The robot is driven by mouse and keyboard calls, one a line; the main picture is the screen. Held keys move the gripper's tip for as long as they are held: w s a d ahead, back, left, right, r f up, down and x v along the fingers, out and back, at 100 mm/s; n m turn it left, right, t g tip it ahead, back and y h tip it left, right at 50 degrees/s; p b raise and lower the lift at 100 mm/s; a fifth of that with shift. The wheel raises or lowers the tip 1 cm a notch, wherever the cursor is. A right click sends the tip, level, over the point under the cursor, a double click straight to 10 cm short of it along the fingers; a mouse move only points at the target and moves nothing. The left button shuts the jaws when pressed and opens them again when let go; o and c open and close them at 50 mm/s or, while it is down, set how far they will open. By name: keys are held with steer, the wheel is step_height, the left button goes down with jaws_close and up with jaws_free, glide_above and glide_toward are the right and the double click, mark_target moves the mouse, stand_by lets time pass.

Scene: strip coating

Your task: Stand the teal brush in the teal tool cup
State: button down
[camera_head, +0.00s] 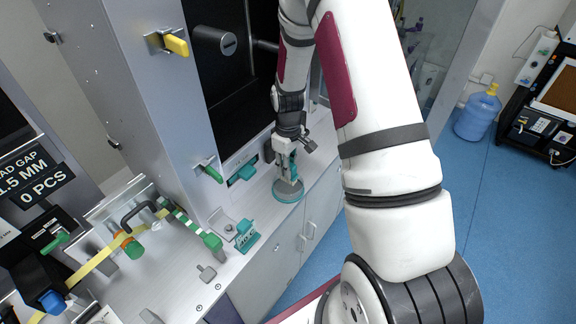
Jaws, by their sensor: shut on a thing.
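My gripper (289,158) points down at the far right part of the grey bench top. It is shut on a slim teal piece, which I take to be the teal brush (292,172). The brush looks roughly upright, and my fingers hide much of it. Directly below is a round teal base with a pale upper part, which looks like the teal tool cup (288,196). The brush's lower end overlaps the cup in this view. I cannot tell whether it is inside the cup or just above it.
A teal fixture (243,172) sits left of the cup, by the cabinet. A teal block (246,238) stands nearer the front edge. A green-handled lever (210,172) juts from the cabinet. A yellow strip (100,255) and clamps occupy the left bench. Blue floor (490,220) lies open at right.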

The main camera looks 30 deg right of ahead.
steer(key=shift+f+b, duration=0.65)
steer(key=shift+f, duration=1.5)
steer(key=c, duration=1.3)
jaws_free()
steer(key=shift+r+p, duration=0.65)
steer(key=shift+r, duration=0.95)
